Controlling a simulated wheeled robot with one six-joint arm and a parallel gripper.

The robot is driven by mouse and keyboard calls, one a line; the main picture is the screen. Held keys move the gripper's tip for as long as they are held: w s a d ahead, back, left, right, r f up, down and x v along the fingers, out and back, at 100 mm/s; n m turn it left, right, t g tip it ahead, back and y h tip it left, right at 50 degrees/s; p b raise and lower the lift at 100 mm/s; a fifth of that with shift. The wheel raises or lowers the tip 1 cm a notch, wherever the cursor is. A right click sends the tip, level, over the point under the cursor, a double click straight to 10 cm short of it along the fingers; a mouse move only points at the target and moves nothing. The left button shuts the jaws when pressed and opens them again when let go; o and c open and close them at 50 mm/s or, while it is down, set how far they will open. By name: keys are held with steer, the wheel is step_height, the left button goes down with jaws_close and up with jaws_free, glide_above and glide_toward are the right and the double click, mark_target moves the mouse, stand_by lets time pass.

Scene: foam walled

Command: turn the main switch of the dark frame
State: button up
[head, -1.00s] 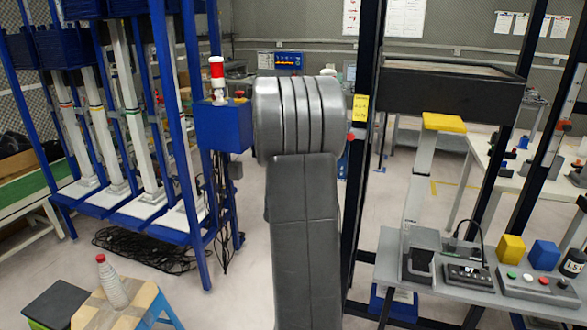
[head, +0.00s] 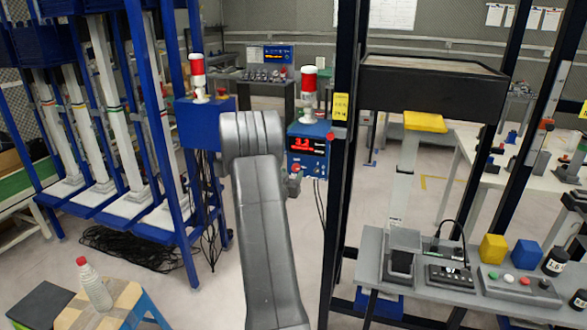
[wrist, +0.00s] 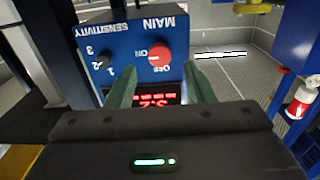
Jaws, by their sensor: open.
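The dark frame (head: 343,150) stands right of my arm in the head view. A blue control box (head: 320,145) with a red lit display is fixed to its left post. In the wrist view the same box (wrist: 125,45) appears upside down, labelled MAIN and SENSITIVITY. The main switch is a round red knob (wrist: 160,56) between ON and OFF marks. My gripper (wrist: 160,72) is open, its two green fingers pointing toward the box, one to each side of the knob's lower part. I cannot tell whether they touch it. In the head view my arm hides most of the gripper.
A small black sensitivity knob (wrist: 103,61) sits beside the main switch. A red-and-white beacon (head: 309,92) stands on the box. A blue frame (head: 175,150) with another blue box (head: 207,123) is on the left. A grey bench (head: 375,260) with devices is on the right.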

mark_target(295, 168)
steer(key=shift+x, duration=1.9)
steer(key=shift+c, duration=0.5)
steer(key=c, duration=0.9)
steer(key=shift+p, duration=0.3)
